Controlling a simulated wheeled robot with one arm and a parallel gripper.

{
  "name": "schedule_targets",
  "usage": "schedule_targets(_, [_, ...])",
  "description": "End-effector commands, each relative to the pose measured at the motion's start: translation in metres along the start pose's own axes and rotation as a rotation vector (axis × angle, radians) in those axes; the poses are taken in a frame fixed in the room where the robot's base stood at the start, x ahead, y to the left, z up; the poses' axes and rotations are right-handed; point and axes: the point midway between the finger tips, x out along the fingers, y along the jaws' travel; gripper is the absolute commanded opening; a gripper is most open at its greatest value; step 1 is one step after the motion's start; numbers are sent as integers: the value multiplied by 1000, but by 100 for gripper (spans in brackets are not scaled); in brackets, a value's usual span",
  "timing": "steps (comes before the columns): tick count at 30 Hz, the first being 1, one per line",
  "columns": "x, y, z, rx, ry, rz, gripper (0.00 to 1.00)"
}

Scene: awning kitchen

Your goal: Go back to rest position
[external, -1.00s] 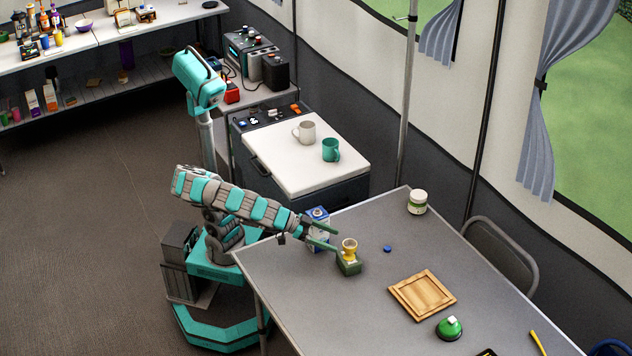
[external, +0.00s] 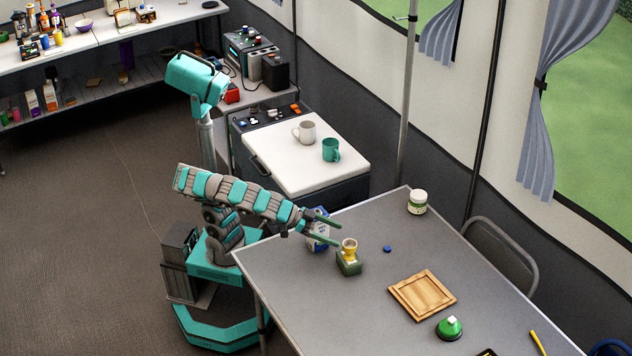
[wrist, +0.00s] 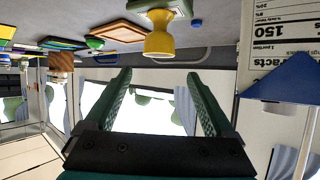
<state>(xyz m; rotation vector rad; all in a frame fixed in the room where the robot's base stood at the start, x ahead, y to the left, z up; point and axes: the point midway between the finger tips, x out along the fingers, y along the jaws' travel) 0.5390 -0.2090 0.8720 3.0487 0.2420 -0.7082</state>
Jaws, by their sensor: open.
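My gripper (external: 325,227) is open and empty above the near left part of the grey table. Its two green fingers also show apart in the wrist view (wrist: 160,95), with only the window and tent wall between them. A yellow egg-cup-like object (external: 349,248) stands on a green block (external: 349,265) just beyond the fingertips. The yellow object also shows upside down in the wrist view (wrist: 159,40). A blue and white carton (external: 319,236) stands right beside my gripper, partly hidden by it.
The table (external: 300,285) also holds a wooden board (external: 422,295), a green domed item (external: 449,328), a blue cap (external: 387,249) and a white-lidded jar (external: 417,202). Two mugs, white (external: 305,131) and teal (external: 330,150), stand on the cabinet behind. Floor at left is clear.

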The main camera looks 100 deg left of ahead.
Motion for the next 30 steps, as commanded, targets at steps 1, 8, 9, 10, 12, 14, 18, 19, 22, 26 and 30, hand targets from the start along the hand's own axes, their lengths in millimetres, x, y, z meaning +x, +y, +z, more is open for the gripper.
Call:
schedule_targets(1, [6, -26, -3, -8, -15, -26, 89])
schedule_targets(8, [10, -142, 3, -8, -108, -129, 89])
schedule_targets(9, [10, -160, 6, -7, -126, -141, 89])
schedule_targets(10, [9, -173, 10, -6, -140, -151, 89])
schedule_targets(12, [5, -205, 19, -2, -174, -170, 89])
schedule_targets(14, [1, -231, 35, 6, -220, -185, 89])
schedule_targets(18, [-10, -272, 102, 56, -395, -204, 89])
schedule_targets(19, [-14, -280, 117, 69, -434, -205, 89])
schedule_targets(22, [-29, -297, 173, 109, -575, -187, 89])
schedule_targets(26, [-60, -286, 252, 104, -817, -103, 89])
schedule_targets(30, [-105, -268, 322, 107, -1051, -2, 89])
